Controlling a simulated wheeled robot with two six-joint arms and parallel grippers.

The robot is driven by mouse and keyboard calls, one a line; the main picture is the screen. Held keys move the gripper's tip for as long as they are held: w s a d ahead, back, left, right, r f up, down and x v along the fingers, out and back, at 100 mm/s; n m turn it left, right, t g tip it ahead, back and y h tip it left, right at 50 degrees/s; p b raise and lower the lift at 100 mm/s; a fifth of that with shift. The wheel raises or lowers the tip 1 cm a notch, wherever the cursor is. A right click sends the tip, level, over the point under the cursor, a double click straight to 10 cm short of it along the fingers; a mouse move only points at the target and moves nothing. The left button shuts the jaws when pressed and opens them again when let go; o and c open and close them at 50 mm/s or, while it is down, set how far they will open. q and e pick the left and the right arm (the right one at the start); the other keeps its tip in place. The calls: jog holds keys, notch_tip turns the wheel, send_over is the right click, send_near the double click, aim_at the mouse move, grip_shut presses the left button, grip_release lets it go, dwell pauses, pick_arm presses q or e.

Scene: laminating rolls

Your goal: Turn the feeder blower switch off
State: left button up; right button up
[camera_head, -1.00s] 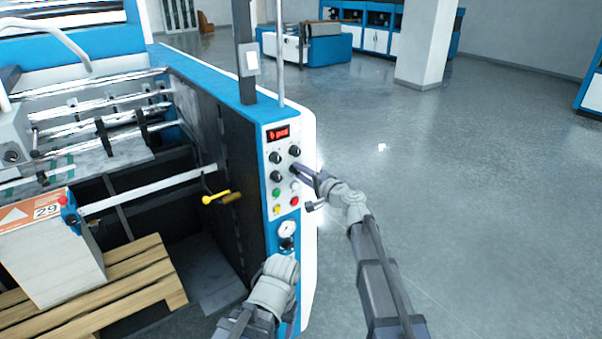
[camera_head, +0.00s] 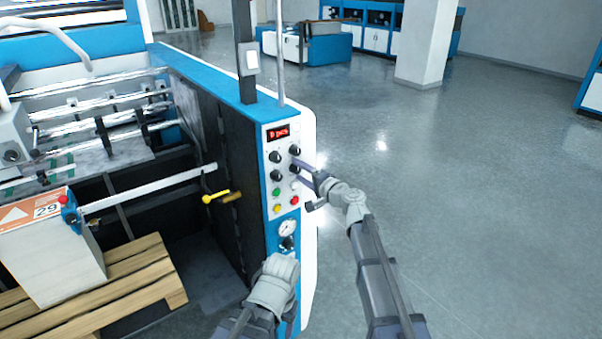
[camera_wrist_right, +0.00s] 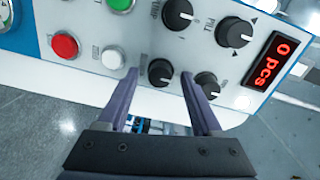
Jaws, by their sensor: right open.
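The control panel (camera_head: 286,206) is on the end of the blue and white machine. It has black rotary knobs, coloured buttons and a red display reading "0 pcs" (camera_wrist_right: 283,62). My right gripper (camera_head: 300,172) is open at the panel's right edge. In the right wrist view its two fingers (camera_wrist_right: 160,77) stand on either side of one black knob (camera_wrist_right: 160,72), the lower one in the right column, with gaps on both sides. I cannot read which knob is the feeder blower switch. My left wrist shows below the panel; its fingers are hidden.
Another black knob (camera_wrist_right: 207,84) is close beside one finger. A white button (camera_wrist_right: 112,57) and a red button (camera_wrist_right: 64,45) lie on the other side. A gauge (camera_head: 288,228) is below the panel. A yellow-handled lever (camera_head: 215,198) is to the left. Open floor lies right.

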jog(key=v, duration=0.7)
jog(key=shift+s+d, duration=0.25)
jog(key=shift+s, duration=0.1)
jog(key=s+f+n+g+h, duration=0.4)
jog(key=s+f+n+g, duration=0.35)
jog(key=s+f, duration=0.7)
jog(key=s+d+f+g+h, duration=0.5)
jog(key=s+d+f+h, duration=0.1)
jog(key=s+d, duration=0.55)
jog(key=s+a+f+n+g+h+b, duration=0.1)
jog(key=s+a+f+n+b, duration=0.3)
jog(key=s+a+f+b, duration=0.3)
jog(key=a+f+b, duration=0.2)
jog(key=a+f, duration=0.1)
jog(key=shift+a+n+h+b, duration=0.3)
jog(key=shift+n+h, duration=0.05)
jog(key=shift+h, duration=0.05)
